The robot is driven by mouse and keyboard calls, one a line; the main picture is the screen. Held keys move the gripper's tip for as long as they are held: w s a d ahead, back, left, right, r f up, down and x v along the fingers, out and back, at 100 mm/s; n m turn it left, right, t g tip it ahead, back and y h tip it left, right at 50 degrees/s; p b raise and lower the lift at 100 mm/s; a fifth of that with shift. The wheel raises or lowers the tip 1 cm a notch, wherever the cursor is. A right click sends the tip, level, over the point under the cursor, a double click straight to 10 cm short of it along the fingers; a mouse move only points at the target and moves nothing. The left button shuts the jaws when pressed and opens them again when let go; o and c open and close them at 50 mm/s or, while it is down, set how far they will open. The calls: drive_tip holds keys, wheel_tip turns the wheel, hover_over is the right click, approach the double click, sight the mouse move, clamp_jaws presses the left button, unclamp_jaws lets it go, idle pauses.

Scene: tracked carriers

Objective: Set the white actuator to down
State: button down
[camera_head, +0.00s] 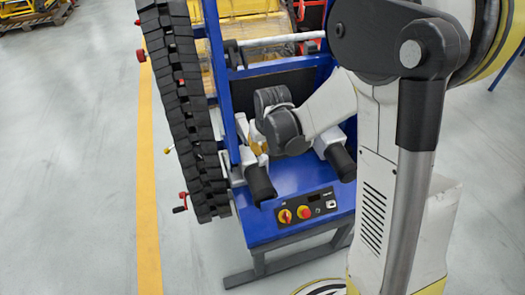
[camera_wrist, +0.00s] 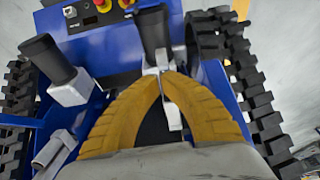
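Two lever-like parts with black grips and white bases stand on the blue carrier. I cannot tell for certain which one is the white actuator. The left one's black grip (camera_head: 260,183) points toward the front; its white base (camera_wrist: 158,62) shows in the wrist view just beyond my fingertips. The other lever's grip (camera_head: 342,163) is at the right, and its white base (camera_wrist: 72,88) is at the left in the wrist view. My gripper (camera_wrist: 162,76) has yellow fingers with tips brought together at the nearer white base. Whether they pinch or touch it is unclear. My arm partly hides the area in the head view.
A control panel (camera_head: 305,209) with red and yellow knobs sits at the carrier's front. A black track (camera_head: 185,100) runs along its left side, with a red crank (camera_head: 181,203) beside it. Grey floor (camera_head: 80,150) lies open at the left.

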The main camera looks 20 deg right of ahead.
drive_tip(key=r+p, duration=0.1)
drive_tip(key=r, duration=0.3)
drive_tip(key=shift+w+r+p, duration=0.1)
drive_tip(key=shift+w+p, duration=0.3)
drive_tip(key=s+p+v, duration=0.1)
drive_tip(key=p+v, duration=0.1)
drive_tip(key=v, duration=0.6)
drive_tip(key=s+t+b, duration=0.3)
drive_tip(key=s+b, duration=0.6)
drive_tip(key=s, duration=0.8)
drive_tip(key=shift+s+t+b, duration=0.15)
drive_tip(key=shift+t+b, duration=0.15)
drive_tip(key=shift+b, duration=0.05)
drive_tip(key=shift+a, duration=0.1)
